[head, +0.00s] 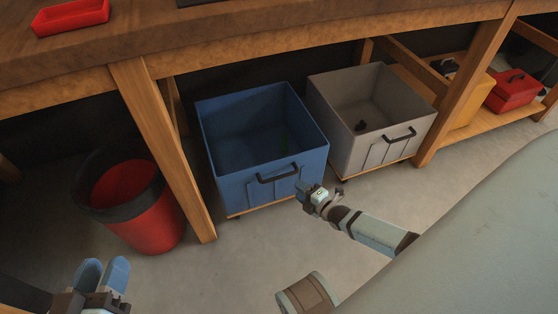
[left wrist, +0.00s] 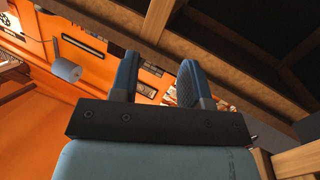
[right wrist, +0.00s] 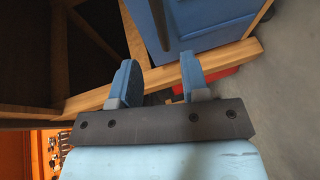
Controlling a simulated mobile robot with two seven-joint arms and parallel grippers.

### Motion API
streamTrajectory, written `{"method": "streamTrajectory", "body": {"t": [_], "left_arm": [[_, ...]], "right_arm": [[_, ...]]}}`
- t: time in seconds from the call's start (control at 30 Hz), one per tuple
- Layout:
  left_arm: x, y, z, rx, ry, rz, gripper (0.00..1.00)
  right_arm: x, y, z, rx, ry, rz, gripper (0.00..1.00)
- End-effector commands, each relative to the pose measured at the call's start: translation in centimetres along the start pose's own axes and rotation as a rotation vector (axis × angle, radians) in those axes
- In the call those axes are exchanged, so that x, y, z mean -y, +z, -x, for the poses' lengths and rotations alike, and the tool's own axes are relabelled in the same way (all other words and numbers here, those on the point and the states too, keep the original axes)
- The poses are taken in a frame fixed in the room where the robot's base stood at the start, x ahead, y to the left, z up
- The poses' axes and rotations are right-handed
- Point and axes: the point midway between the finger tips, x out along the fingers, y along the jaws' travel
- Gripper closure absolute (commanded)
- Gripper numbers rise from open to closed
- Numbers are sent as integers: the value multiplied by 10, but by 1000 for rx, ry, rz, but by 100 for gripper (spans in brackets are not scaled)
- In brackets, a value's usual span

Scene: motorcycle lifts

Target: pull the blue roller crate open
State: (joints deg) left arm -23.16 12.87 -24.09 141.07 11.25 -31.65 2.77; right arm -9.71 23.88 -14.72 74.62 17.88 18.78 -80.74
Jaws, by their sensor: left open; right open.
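The blue roller crate (head: 238,188) stands under the workbench in the head view, with a dark bar handle (head: 277,175) on its front wall. Something small and green shows dimly inside it. My right gripper (head: 306,188) is near the crate's front right corner, to the right of the handle. The right wrist view shows its fingers (right wrist: 158,62) apart and empty, with the blue crate (right wrist: 210,20) and its dark handle (right wrist: 160,25) beyond them. My left gripper (head: 103,270) is low at the left; its fingers (left wrist: 157,65) are apart and empty in the left wrist view.
A grey crate (head: 345,150) stands close to the right of the blue one. A wooden leg (head: 160,140) and a red bin (head: 160,215) with a dark liner are to its left. A red tray (head: 70,16) lies on the bench top. The floor in front of the crate is clear.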

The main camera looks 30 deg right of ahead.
Motion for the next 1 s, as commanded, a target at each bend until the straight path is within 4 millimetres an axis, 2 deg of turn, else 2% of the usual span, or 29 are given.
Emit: {"method": "streamTrajectory", "body": {"t": [0.03,0.2,0.43,0.6,0.93,1.0], "left_arm": [[5,2,-2,-21,-1,-34,57],[14,-1,-7,-76,-5,-135,57],[22,-6,-11,-139,-11,-248,57],[25,-10,-12,-163,-14,-294,57],[25,-12,-12,-167,-14,-307,57],[25,-12,-12,-167,-14,-306,57]], "right_arm": [[4,1,-14,0,4,1,58],[4,1,-51,0,2,0,58],[4,0,-90,-1,1,1,58],[2,0,-103,0,0,2,58],[1,0,-105,0,-1,1,58],[1,0,-105,0,-1,1,74]]}}
